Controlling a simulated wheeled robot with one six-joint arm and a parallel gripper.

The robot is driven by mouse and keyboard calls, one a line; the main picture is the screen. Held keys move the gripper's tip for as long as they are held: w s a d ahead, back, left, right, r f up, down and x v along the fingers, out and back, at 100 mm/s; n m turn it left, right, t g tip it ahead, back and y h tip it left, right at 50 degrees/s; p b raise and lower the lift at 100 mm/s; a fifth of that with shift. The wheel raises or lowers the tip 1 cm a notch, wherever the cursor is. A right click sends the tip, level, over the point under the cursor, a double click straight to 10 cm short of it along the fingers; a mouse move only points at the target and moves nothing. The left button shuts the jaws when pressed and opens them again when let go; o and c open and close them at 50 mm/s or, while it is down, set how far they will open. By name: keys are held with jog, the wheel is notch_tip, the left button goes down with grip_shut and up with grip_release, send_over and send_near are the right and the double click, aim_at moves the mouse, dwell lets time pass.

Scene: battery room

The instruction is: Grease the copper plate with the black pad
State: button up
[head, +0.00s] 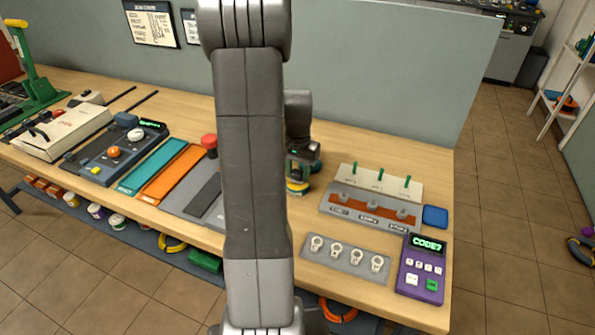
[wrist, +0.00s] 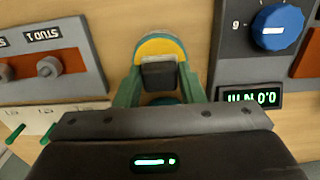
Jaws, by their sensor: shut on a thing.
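The copper plate (head: 387,211) is a reddish-brown strip with studs on the grey stud panel, right of my gripper in the head view. Part of it shows at the left of the wrist view (wrist: 73,60). My gripper (head: 300,168) is low over the bench behind my arm. In the wrist view its green fingers are shut on a small dark block, which looks like the black pad (wrist: 159,74). A round yellow thing (wrist: 159,45) shows just behind the block, and yellow (head: 297,187) also shows under the gripper. I cannot tell whether block and yellow thing touch.
A keyring-like row of pale lugs (head: 357,257) lies on a grey plate at the front, beside a purple keypad (head: 422,268). A blue knob (wrist: 277,29) and a display stand right in the wrist view. Teal (head: 150,166) and orange (head: 172,174) strips lie left of my arm.

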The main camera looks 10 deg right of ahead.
aim_at(298, 172)
jog(key=shift+f+b, duration=0.4)
jog(key=shift+f, duration=0.2)
dwell(1.4)
jog(key=shift+r, duration=0.15)
jog(key=shift+r+p, duration=2.55)
jog(key=shift+r, duration=0.9)
jog(key=shift+f, duration=0.1)
